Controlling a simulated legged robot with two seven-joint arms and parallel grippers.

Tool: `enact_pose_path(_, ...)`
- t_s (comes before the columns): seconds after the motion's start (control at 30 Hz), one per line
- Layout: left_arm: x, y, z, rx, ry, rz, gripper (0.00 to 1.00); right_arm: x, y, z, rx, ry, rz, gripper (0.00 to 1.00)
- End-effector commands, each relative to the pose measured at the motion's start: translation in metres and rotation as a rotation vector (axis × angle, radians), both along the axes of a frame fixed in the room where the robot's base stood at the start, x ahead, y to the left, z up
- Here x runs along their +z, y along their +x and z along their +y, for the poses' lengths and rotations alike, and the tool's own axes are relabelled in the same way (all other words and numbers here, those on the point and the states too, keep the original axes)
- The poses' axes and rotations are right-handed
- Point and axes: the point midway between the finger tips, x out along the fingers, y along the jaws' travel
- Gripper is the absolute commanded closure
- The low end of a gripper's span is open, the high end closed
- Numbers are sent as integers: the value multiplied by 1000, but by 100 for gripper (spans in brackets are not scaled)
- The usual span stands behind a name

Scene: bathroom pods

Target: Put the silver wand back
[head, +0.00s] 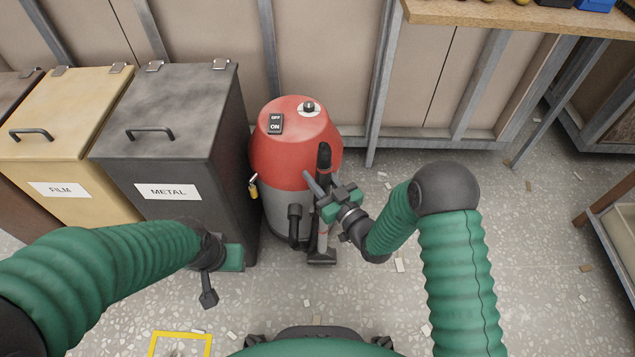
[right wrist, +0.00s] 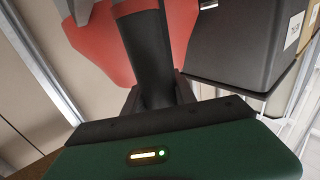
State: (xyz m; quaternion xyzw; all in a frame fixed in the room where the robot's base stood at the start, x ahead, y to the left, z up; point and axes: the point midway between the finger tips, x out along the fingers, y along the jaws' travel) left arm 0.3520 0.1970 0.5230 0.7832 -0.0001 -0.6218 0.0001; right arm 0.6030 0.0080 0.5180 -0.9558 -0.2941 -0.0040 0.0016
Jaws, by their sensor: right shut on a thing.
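The silver wand (head: 322,238) stands nearly upright close against the front of the red and grey vacuum (head: 290,130). It has a black handle at its top and a flat floor nozzle (head: 322,257) near the floor. My right gripper (head: 322,193) is shut on the wand's black upper part. In the right wrist view the black grip (right wrist: 152,60) runs between the fingers, with the red vacuum body (right wrist: 100,45) behind it. I cannot tell whether the wand is seated in a holder. My left gripper (head: 209,296) hangs low in front of the metal bin, holding nothing visible.
A dark bin labelled METAL (head: 170,130) stands left of the vacuum, with a tan FILM bin (head: 60,140) beyond. A black hose stub (head: 294,222) sticks out of the vacuum. A wooden workbench (head: 520,14) is at upper right. Small scraps litter the floor.

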Motion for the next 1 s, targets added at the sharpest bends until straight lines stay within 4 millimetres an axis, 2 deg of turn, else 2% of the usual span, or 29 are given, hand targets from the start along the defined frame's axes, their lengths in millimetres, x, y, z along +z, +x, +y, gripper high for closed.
enact_pose_path(0.13, -4, 0, 0, 0, 0, 0, 64, 1, 9, 0, -1, 1, -7, 100)
enact_pose_path(0.43, -30, 0, 0, 0, 0, 0, 64, -33, 8, 0, 0, 1, -4, 100)
enact_pose_path(0.8, -31, 0, 0, 0, 0, 0, 64, -34, 8, 0, 0, 1, -5, 100)
enact_pose_path(0.83, -31, 0, 0, 0, 0, 0, 64, -36, 8, 0, 0, 0, -1, 65)
enact_pose_path(1.0, -30, 0, 0, 0, 0, 0, 64, -35, 8, 0, 0, 0, -1, 46)
